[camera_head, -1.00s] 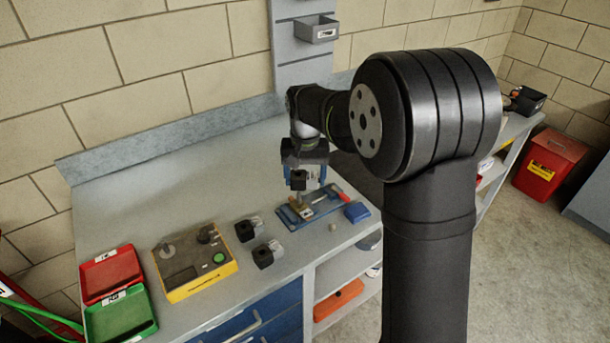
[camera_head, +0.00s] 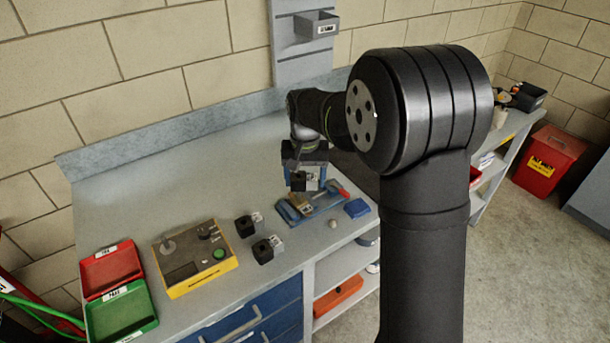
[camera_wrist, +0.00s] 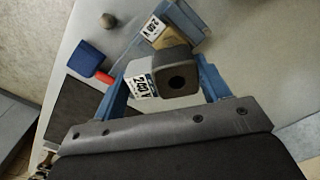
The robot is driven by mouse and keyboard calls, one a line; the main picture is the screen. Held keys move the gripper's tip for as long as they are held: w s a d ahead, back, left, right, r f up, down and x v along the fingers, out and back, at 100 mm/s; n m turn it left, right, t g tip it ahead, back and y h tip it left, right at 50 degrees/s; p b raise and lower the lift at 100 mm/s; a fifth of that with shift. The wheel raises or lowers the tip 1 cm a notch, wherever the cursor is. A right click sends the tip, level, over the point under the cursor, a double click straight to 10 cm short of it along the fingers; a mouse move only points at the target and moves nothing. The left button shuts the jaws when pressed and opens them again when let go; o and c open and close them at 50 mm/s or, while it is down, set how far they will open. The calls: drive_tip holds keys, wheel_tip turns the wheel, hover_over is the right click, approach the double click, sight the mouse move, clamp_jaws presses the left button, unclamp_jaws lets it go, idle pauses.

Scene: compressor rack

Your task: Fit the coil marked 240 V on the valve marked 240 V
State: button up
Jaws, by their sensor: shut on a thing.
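My gripper (camera_head: 304,178) is shut on a black coil (camera_wrist: 165,72) between its two blue fingers. The coil has a dark round bore and a white label that seems to read 240 V. In the head view the coil (camera_head: 302,182) hangs above the blue fixture (camera_head: 325,199). A brass-coloured valve block (camera_wrist: 187,45) sits on the fixture, just beyond the coil in the wrist view. A white label (camera_wrist: 153,28) lies beside it; its figures are too small to read surely. The coil appears apart from the valve, whose stem is hidden from me.
Two other black coils (camera_head: 247,225) (camera_head: 267,248) lie on the bench left of the fixture. A yellow test box (camera_head: 195,258), a red tray (camera_head: 111,268) and a green tray (camera_head: 121,312) stand further left. A blue block (camera_head: 357,208) and a small knob (camera_head: 332,223) lie by the front edge.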

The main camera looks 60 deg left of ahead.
sight(305, 189)
drive_tip(key=shift+f, duration=1.75)
drive_tip(key=shift+f, duration=0.4)
drive_tip(key=o, duration=1.3)
drive_tip(key=shift+r, duration=3.55)
drive_tip(key=shift+f, duration=3.55)
